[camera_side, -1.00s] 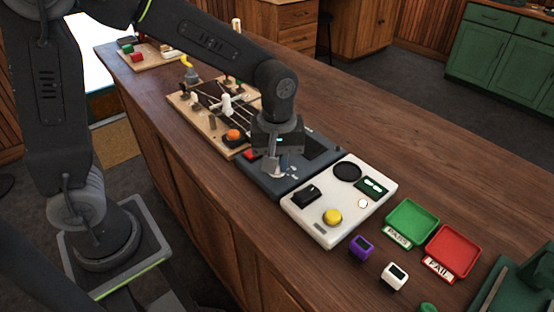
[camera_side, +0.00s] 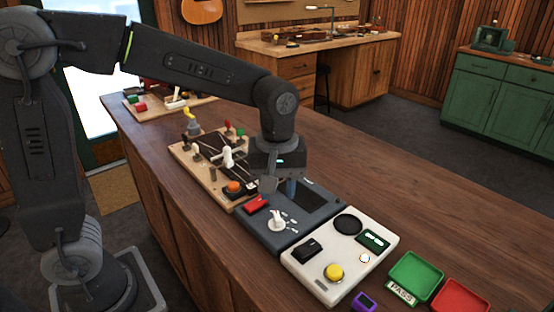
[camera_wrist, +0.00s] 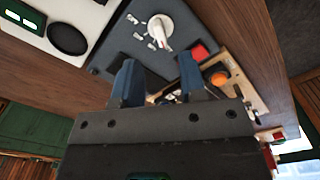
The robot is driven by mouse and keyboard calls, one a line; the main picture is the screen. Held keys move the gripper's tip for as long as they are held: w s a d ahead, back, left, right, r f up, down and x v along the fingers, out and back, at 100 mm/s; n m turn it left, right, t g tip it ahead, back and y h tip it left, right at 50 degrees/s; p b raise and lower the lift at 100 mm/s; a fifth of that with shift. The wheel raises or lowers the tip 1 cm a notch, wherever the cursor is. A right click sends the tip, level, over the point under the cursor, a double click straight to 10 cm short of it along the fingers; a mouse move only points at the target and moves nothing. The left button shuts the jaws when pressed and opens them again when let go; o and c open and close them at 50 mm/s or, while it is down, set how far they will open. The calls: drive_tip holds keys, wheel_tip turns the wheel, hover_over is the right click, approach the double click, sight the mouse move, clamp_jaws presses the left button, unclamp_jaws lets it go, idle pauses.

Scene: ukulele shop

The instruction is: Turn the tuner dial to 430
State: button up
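The tuner dial (camera_side: 277,222) is a white knob with a raised pointer on a dark grey panel (camera_side: 258,231). Small white labels sit beside it, too small to read. In the side view its narrow end points up, towards the back. The dial also shows at the top of the wrist view (camera_wrist: 160,30). My gripper (camera_side: 280,189) is above the panel, behind the dial and apart from it. In the wrist view my gripper (camera_wrist: 157,80) has its two blue-grey fingers spread with nothing between them.
A red switch (camera_side: 256,205) is on the same panel, left of the dial. A white box (camera_side: 318,285) with a yellow button stands to the right. A wooden board (camera_side: 187,152) with pegs and levers stands to the left. Green (camera_side: 430,265) and red trays lie at the front right.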

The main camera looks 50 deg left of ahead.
sight(275, 215)
wheel_tip(275, 215, up, 7)
idle(0.3)
drive_tip(key=o, duration=0.3)
drive_tip(key=shift+m, duration=0.3)
drive_tip(key=shift+o, duration=0.5)
drive_tip(key=shift+m, duration=0.7)
drive_tip(key=f+m, duration=0.4)
drive_tip(key=m, duration=0.1)
drive_tip(key=f+m, duration=0.9)
drive_tip(key=f, duration=0.1)
drive_tip(key=shift+s+a+m, duration=0.1)
drive_tip(key=shift+a+m, duration=0.15)
drive_tip(key=shift+m, duration=0.15)
drive_tip(key=shift+c, duration=0.3)
